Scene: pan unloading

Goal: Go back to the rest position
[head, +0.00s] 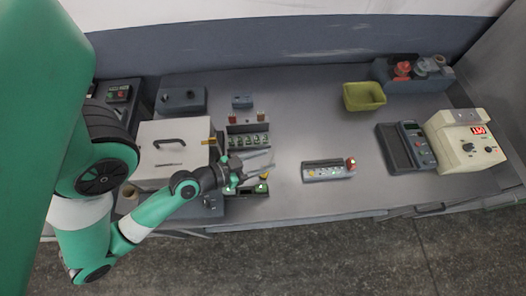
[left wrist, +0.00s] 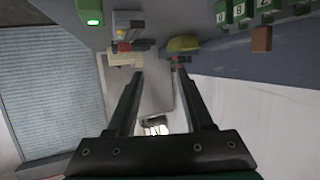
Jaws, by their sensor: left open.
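My left gripper (head: 262,165) is open and empty above the grey worktable (head: 290,205), just right of a rack with several numbered slots (head: 247,137). In the left wrist view, the open fingers (left wrist: 158,72) reach forward with nothing between them. My green left arm comes in from the left and crosses the table's front edge. My right gripper is in neither view. No pan can be made out clearly.
A white lidded box (head: 172,150) with a dark handle stands left of the gripper. A button panel (head: 328,169) lies mid-table. A yellow-green bin (head: 364,96), a grey keypad device (head: 406,147) and a cream instrument (head: 463,140) stand further right. Bare tabletop lies between them.

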